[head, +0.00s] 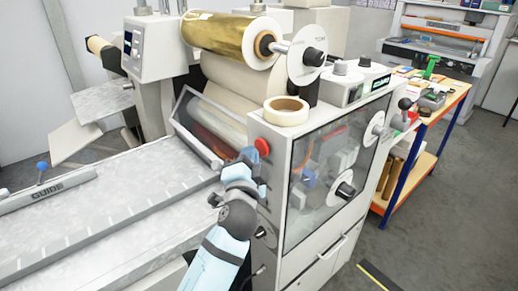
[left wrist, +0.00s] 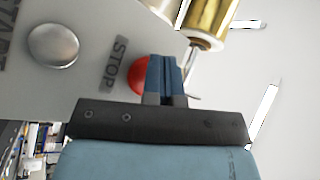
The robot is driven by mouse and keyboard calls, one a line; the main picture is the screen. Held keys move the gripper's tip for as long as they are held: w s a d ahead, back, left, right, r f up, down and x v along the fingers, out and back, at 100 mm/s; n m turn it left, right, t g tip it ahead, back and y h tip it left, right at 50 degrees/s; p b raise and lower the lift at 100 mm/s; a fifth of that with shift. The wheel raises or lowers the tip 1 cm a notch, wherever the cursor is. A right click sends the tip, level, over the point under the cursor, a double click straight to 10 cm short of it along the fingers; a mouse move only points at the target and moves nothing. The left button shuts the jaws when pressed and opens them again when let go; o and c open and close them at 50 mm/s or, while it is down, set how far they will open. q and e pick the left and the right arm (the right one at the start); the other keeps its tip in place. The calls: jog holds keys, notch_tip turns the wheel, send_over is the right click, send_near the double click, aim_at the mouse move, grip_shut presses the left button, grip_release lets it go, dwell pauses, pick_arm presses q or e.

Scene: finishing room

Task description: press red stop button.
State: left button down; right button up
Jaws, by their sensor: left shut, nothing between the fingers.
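The red stop button (head: 262,146) is on the upper front panel of the laminating machine, left of its glass door. In the left wrist view the button (left wrist: 138,76) sits beside the word STOP, its right part hidden behind my fingers. My left gripper (head: 250,156) is shut and empty, its fingertips just left of and slightly below the button in the head view. In the left wrist view the closed fingertips (left wrist: 167,62) overlap the button's edge. I cannot tell whether they touch it. My right gripper is not in view.
A silver button (left wrist: 53,45) marked START is on the same panel. A tape roll (head: 286,111) lies on the machine's top above the red button. A gold foil roll (head: 222,36) is mounted higher up. The feed table (head: 120,215) extends left; open floor lies right.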

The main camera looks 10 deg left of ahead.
pick_arm(q)
jog(key=shift+d+r, duration=0.2)
jog(key=shift+r, duration=0.2)
jog(key=shift+s+a+f+p, duration=0.1)
jog(key=shift+s+p, duration=0.05)
jog(key=shift+s, duration=0.25)
jog(key=shift+s+a+f+p, duration=0.1)
jog(key=shift+s+p, duration=0.05)
jog(key=shift+s, duration=0.25)
jog(key=shift+d, duration=0.1)
jog(key=s+a, duration=0.1)
jog(key=s, duration=0.1)
jog(key=s+a+p, duration=0.1)
jog(key=s+a, duration=0.1)
jog(key=shift+a+r, duration=0.1)
jog(key=shift+w+a, duration=0.1)
dwell(0.5)
